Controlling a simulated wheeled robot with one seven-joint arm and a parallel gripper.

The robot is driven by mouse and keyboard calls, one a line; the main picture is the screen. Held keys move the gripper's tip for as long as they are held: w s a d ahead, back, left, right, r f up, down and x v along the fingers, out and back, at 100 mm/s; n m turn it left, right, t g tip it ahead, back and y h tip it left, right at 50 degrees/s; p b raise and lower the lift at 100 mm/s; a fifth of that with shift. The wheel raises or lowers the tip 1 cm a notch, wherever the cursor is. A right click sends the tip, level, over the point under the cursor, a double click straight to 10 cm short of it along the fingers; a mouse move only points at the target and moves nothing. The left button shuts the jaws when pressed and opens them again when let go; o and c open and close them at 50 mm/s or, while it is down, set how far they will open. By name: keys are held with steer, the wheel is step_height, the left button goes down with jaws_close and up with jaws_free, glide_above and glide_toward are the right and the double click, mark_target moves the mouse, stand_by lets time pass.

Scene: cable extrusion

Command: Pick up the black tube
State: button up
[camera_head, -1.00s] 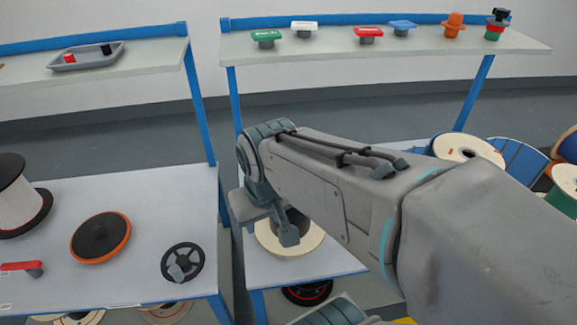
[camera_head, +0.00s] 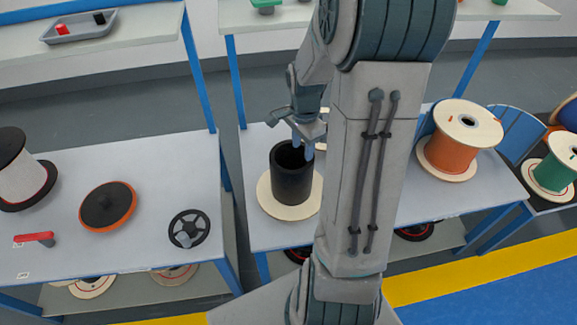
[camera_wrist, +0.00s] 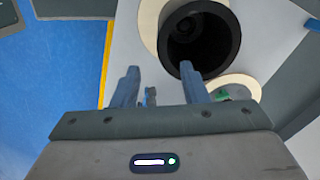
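The black tube (camera_head: 291,180) stands upright on a pale wooden disc on the right-hand table in the head view. Its open, hollow top shows in the wrist view (camera_wrist: 233,45), at the upper right. My gripper (camera_head: 303,147) is just above the tube's top rim, towards its right side in the head view. In the wrist view my gripper (camera_wrist: 159,70) has its two fingers apart with nothing between them. One finger overlaps the tube's rim in that picture; I cannot tell whether it touches.
My arm hides part of the table right of the tube. An orange spool (camera_head: 450,155) stands on that table's right. The left table holds a black-and-orange disc (camera_head: 107,206), a black handwheel (camera_head: 188,228) and a white spool (camera_head: 20,180). A shelf (camera_head: 90,58) runs behind.

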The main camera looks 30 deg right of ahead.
mark_target(303, 169)
step_height(303, 169, down, 9)
steer(key=shift+d+r, duration=0.1)
steer(key=shift+w+d+f+p, duration=0.1)
steer(key=shift+d+f+p, duration=0.1)
steer(key=shift+f, duration=1.1)
steer(key=shift+w+d+f+p, duration=0.1)
steer(key=shift+f+p, duration=0.05)
steer(key=shift+f, duration=1.15)
jaws_close()
